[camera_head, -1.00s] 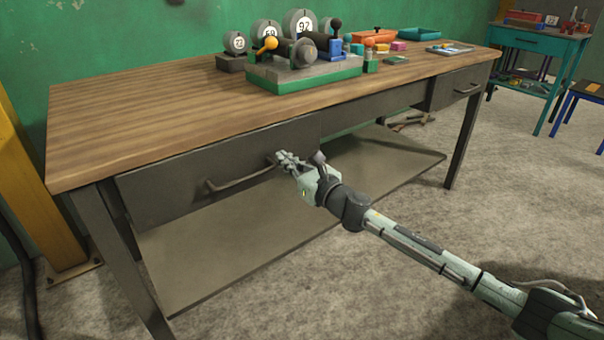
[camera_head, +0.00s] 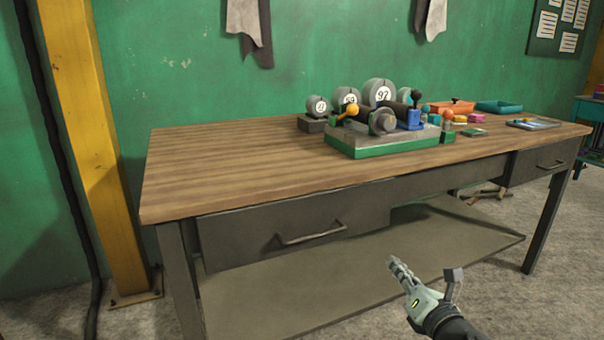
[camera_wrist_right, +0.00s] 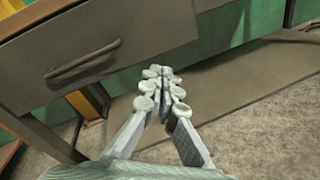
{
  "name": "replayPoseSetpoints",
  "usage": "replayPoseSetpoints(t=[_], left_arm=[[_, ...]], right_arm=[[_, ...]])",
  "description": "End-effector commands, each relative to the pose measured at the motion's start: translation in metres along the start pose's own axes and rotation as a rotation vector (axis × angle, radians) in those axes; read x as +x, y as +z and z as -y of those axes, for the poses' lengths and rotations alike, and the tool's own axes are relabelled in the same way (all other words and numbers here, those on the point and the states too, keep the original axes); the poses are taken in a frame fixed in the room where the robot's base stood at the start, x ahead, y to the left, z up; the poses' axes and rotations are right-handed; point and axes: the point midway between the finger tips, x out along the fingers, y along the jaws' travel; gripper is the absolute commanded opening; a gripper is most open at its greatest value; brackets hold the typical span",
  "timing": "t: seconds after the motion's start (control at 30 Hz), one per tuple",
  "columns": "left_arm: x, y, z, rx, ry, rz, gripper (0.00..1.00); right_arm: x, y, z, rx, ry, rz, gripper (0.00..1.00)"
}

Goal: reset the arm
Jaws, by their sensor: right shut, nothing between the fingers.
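My right gripper (camera_head: 399,270) is in front of the workbench, low and to the right of the left drawer's handle (camera_head: 311,234). It is apart from the handle and holds nothing. In the right wrist view the fingers (camera_wrist_right: 160,82) are together and point toward the space below the drawer (camera_wrist_right: 95,62). The drawer looks closed in the head view. My left gripper is not in view.
The wooden workbench top (camera_head: 230,165) is bare on its left half. A green-based lever fixture (camera_head: 385,145), round numbered dials (camera_head: 380,93), an orange tray (camera_head: 452,106) and a teal tray (camera_head: 498,106) stand on it. A lower shelf (camera_head: 300,290) and a yellow post (camera_head: 90,140) are nearby.

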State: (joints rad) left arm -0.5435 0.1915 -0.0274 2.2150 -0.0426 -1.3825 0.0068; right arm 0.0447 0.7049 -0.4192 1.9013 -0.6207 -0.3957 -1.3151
Motion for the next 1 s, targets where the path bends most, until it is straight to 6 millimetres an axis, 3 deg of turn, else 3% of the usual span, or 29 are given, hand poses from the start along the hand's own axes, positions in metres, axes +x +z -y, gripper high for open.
replayPoseSetpoints(t=[0.03,0.1,0.2,0.3,0.4,0.5,0.63,0.73,1.0], left_arm=[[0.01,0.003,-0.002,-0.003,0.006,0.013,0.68],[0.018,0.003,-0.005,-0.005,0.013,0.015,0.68],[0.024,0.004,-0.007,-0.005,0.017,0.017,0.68],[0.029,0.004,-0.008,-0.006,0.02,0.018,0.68],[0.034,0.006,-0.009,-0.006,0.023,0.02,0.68],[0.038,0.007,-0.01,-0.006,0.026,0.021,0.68],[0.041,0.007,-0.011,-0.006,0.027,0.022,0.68],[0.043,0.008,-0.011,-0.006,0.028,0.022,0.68],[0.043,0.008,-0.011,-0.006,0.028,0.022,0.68]], right_arm=[[-0.015,-0.024,0.023,0.27,-0.124,-0.01,0.0],[-0.041,-0.055,0.058,0.638,-0.309,0.007,0.0],[-0.086,-0.103,0.097,1.074,-0.565,0.067,0.0],[-0.139,-0.151,0.123,1.431,-0.815,0.161,0.0],[-0.193,-0.194,0.136,1.706,-1.046,0.282,0.0],[-0.238,-0.226,0.139,1.896,-1.237,0.407,0.0],[-0.277,-0.25,0.137,2.03,-1.397,0.531,0.0],[-0.289,-0.257,0.136,2.071,-1.449,0.579,0.0],[-0.29,-0.258,0.136,2.075,-1.454,0.584,0.0]])
